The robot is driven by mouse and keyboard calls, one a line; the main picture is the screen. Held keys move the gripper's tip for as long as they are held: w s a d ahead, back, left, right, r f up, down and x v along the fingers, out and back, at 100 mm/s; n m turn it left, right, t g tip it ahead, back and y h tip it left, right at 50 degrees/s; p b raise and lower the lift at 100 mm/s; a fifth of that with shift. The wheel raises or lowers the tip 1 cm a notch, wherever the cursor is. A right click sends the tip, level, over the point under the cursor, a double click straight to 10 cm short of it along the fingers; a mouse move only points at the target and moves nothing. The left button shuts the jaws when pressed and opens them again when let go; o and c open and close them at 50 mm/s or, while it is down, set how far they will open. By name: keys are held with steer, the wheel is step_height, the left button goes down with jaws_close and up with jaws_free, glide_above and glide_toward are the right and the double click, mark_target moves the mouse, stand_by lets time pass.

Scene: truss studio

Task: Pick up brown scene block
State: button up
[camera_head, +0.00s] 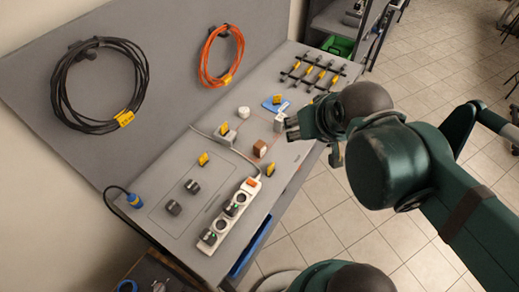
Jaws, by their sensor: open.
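A small brown block (260,148) sits on the grey workbench (215,170), near its middle. A small piece with an orange top (252,183) lies at the upper end of the white power strip. My gripper (312,144) is open with nothing seen between its fingers. It hangs over the bench's right edge, to the right of the brown block and apart from it. My gripper's body hides part of the bench edge behind it.
The white power strip (222,226) with dark plugs lies below the block. Yellow-tagged pieces, a white round piece (244,112) and a blue item (273,103) stand nearby. A rack of yellow-tagged connectors (313,72) is at the back. Cable coils hang on the panel.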

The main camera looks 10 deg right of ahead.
steer(key=shift+w+f, duration=0.1)
steer(key=shift+c, duration=0.2)
steer(key=m+g+h+b, duration=0.35)
steer(key=m+b, duration=0.65)
steer(key=b, duration=0.4)
glide_above(258, 145)
steer(key=s+a, duration=0.1)
steer(key=s, duration=0.1)
steer(key=shift+g, duration=0.45)
steer(key=f, duration=3.1)
steer(key=shift+w+a, duration=0.1)
steer(key=shift+w, duration=0.15)
steer(key=shift+w+a+f, duration=0.1)
steer(key=shift+f, duration=0.3)
steer(key=shift+x, duration=1.3)
steer(key=shift+f, duration=0.1)
